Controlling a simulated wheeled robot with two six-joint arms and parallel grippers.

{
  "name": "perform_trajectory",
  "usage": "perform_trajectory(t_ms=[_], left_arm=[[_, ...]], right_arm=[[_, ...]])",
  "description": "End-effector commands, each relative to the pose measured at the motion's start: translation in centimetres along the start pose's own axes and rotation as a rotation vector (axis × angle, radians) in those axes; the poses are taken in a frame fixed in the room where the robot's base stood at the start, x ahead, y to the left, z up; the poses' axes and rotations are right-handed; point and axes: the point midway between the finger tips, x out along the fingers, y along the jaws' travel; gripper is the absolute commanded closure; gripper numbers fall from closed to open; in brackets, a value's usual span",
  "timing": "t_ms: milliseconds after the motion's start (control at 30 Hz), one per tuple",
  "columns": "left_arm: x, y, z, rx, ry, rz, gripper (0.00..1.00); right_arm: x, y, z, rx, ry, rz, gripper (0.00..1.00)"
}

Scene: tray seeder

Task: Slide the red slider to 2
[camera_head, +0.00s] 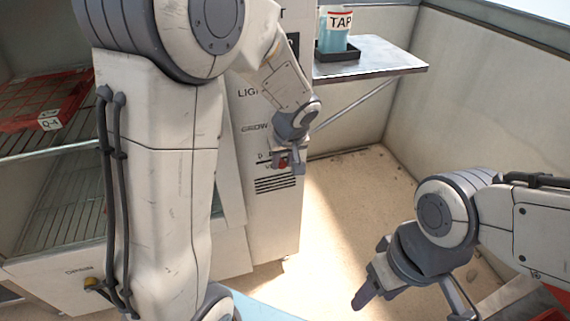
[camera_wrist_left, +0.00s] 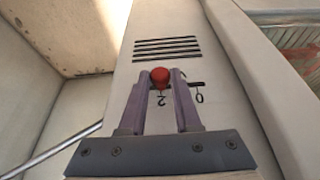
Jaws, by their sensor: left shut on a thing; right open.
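The red slider (camera_head: 283,163) is a small red knob on the front of the white cabinet (camera_head: 270,215). My left gripper (camera_head: 287,168) is at the slider, its fingers closed on the red knob, partly covering it in the head view. In the left wrist view, the red knob (camera_wrist_left: 159,76) sits between the two fingertips, on a dark horizontal slot. That view is upside down; the knob is by the mark 2 (camera_wrist_left: 162,100), and the mark 0 (camera_wrist_left: 200,98) is off to the right. A middle mark is hidden by a finger. My right gripper (camera_head: 410,298) is open and empty at the lower right.
Vent slits (camera_head: 277,183) are just below the slider. A metal shelf (camera_head: 385,60) with a cup marked TAP (camera_head: 335,32) is at the upper right. A rack with a red tray (camera_head: 45,105) stands at the left. The floor between is clear.

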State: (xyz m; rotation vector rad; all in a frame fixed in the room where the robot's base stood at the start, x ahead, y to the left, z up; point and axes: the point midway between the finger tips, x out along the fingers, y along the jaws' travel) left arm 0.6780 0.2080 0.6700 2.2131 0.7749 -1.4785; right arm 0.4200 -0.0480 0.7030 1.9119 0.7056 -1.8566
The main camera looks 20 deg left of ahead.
Motion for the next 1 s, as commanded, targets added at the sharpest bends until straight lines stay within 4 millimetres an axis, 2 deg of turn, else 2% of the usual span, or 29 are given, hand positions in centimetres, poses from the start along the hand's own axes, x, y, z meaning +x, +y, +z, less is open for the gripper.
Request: perform_trajectory(t_ms=[100,133,200,567,667,1000], left_arm=[[0.0,0.0,0.1,-0.001,-0.001,-0.001,1.0],[0.0,0.0,0.1,-0.001,-0.001,-0.001,0.65],[0.0,0.0,0.1,-0.001,-0.001,-0.001,0.4],[-0.3,0.0,0.0,-0.001,0.0,0.0,0.4],[-1.5,0.1,-0.1,0.0,0.002,0.002,0.4],[-8.1,0.1,-0.1,0.0,0.001,0.003,0.4]], right_arm=[[0.0,0.0,0.0,0.0,0.0,0.0,0.43],[0.0,0.0,0.0,0.0,0.0,0.0,0.43],[0.0,0.0,0.0,0.0,0.0,0.0,0.43],[-0.2,0.0,0.0,0.0,0.0,0.0,0.43],[-0.7,-0.1,-0.1,0.0,0.0,0.0,0.43],[-3.0,-0.2,-0.2,0.0,0.0,0.0,0.43]])
